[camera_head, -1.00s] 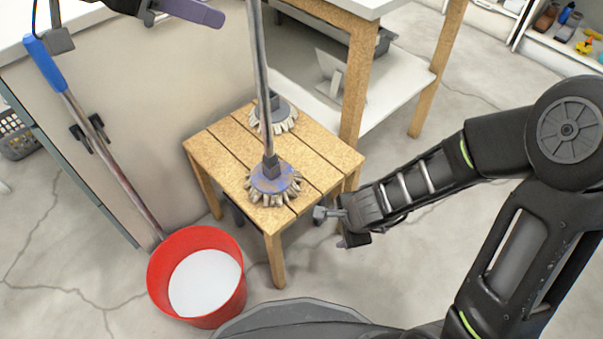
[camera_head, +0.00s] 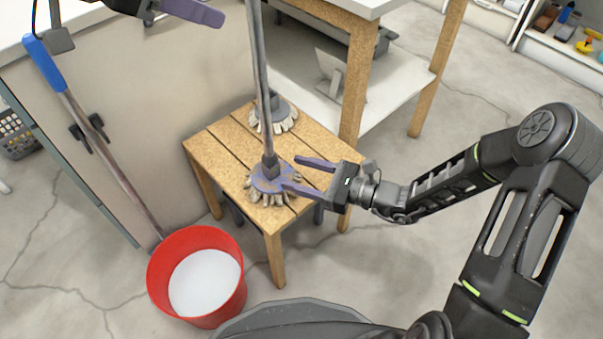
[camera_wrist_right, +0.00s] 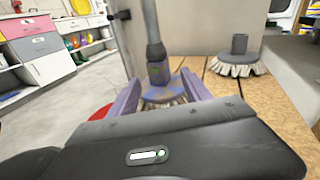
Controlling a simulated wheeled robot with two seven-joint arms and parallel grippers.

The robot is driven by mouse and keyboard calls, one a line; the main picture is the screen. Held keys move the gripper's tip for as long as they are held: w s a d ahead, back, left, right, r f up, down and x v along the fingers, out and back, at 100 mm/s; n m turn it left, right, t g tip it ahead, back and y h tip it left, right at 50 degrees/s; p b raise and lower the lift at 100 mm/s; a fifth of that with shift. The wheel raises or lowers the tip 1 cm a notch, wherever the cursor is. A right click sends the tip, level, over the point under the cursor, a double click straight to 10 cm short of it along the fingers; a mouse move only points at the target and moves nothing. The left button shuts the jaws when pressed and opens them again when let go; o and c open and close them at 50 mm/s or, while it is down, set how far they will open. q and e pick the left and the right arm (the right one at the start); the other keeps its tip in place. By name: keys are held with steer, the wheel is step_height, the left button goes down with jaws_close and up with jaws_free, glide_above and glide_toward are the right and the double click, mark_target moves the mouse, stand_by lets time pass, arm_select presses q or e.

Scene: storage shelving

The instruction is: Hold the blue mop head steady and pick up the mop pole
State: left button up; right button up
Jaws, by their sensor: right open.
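The blue mop head (camera_head: 268,184), with pale bristles, sits on the front of a wooden stool. The grey mop pole (camera_head: 262,85) stands nearly upright in its socket, and its top is cut off. Both show in the right wrist view, the mop head (camera_wrist_right: 160,93) and the pole (camera_wrist_right: 151,22). My right gripper (camera_head: 292,173) is open at the mop head's right side. Its fingers flank the mop head in the wrist view (camera_wrist_right: 159,80). My left gripper (camera_head: 193,12) is partly cut off at the top, left of the pole and apart from it; its opening is unclear.
A second mop head (camera_head: 283,112) without a pole sits further back on the wooden stool (camera_head: 225,133). A red bucket (camera_head: 165,292) stands on the floor. A blue-handled pole (camera_head: 105,150) leans at the cabinet. A white-topped table (camera_head: 361,70) stands behind the stool.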

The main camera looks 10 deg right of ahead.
mark_target(278, 167)
steer(key=shift+s+d+r+m+t, duration=0.15)
steer(key=shift+s+m+t, duration=0.1)
steer(key=shift+m+t, duration=0.3)
steer(key=shift+g+y, duration=0.25)
steer(key=shift+y, duration=0.05)
steer(key=shift+x, duration=3.95)
jaws_close()
arm_select(q)
steer(key=shift+o, duration=0.4)
